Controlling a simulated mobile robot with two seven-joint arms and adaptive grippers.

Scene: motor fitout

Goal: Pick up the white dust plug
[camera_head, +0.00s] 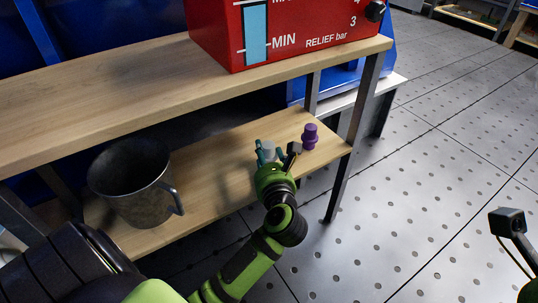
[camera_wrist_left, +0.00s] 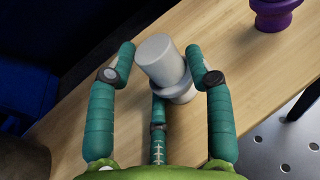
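The white dust plug (camera_wrist_left: 160,62) stands on the wooden lower shelf and has a wider flange near its base. In the head view the white plug (camera_head: 268,147) is partly hidden by my left gripper (camera_head: 267,153). In the left wrist view the teal fingers of my left gripper (camera_wrist_left: 160,78) are spread around the plug. A gap shows between the left finger and the plug. The right finger is very close to it, and I cannot tell whether it touches. The third finger is below the plug in the picture. My right gripper's fingers are out of view.
A purple plug (camera_head: 310,137) stands on the shelf just right of the white one. A metal jug (camera_head: 133,183) stands at the shelf's left. Perforated floor lies open to the right.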

